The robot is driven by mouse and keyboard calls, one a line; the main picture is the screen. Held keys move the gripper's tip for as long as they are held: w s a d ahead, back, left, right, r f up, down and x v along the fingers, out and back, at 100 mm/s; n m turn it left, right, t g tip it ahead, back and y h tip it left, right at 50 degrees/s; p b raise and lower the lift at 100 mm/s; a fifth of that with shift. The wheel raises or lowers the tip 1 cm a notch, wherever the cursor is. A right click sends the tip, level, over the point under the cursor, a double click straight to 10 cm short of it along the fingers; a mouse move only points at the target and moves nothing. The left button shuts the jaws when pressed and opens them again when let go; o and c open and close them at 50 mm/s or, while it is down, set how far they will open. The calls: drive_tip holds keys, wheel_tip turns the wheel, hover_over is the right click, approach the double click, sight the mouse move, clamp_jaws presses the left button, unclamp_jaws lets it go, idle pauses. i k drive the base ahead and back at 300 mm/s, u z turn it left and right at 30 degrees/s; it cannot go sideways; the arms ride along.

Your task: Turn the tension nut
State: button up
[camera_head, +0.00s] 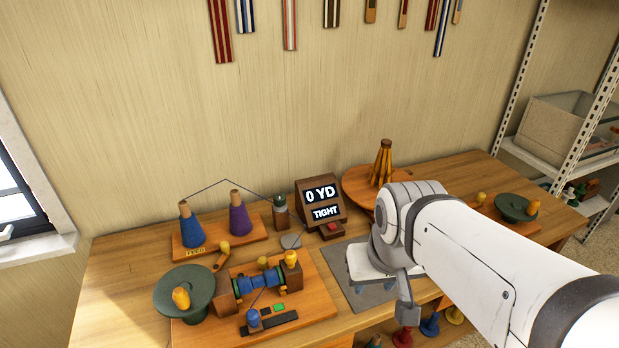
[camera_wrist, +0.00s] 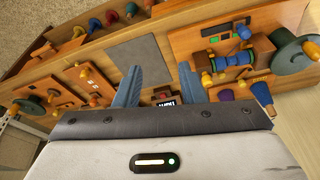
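A wooden post with a green top (camera_head: 281,201) stands right of the feed board, with a thread running to it. It may carry the tension nut, but I cannot make out a separate nut. The display box (camera_head: 318,195) beside it reads "0 YD" and "TIGHT". My gripper is over the grey mat, right of the post, and mostly hidden by my arm in the head view. In the wrist view, the two blue fingers of my gripper (camera_wrist: 158,82) are spread apart with nothing between them. The display (camera_wrist: 166,104) shows partly beyond them.
The feed board (camera_head: 240,237) holds a blue cone (camera_head: 190,229) and a purple cone (camera_head: 239,215). A winder (camera_head: 256,281) with a dark green wheel (camera_head: 184,291) stands at front left. A round wooden stand (camera_head: 358,181) is behind my arm. The grey mat (camera_head: 350,287) is bare in front.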

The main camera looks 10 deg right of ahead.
sight(280, 200)
drive_tip(key=u, duration=1.05)
drive_tip(key=k, duration=0.7)
drive_tip(key=z, duration=0.55)
drive_tip(key=i, duration=1)
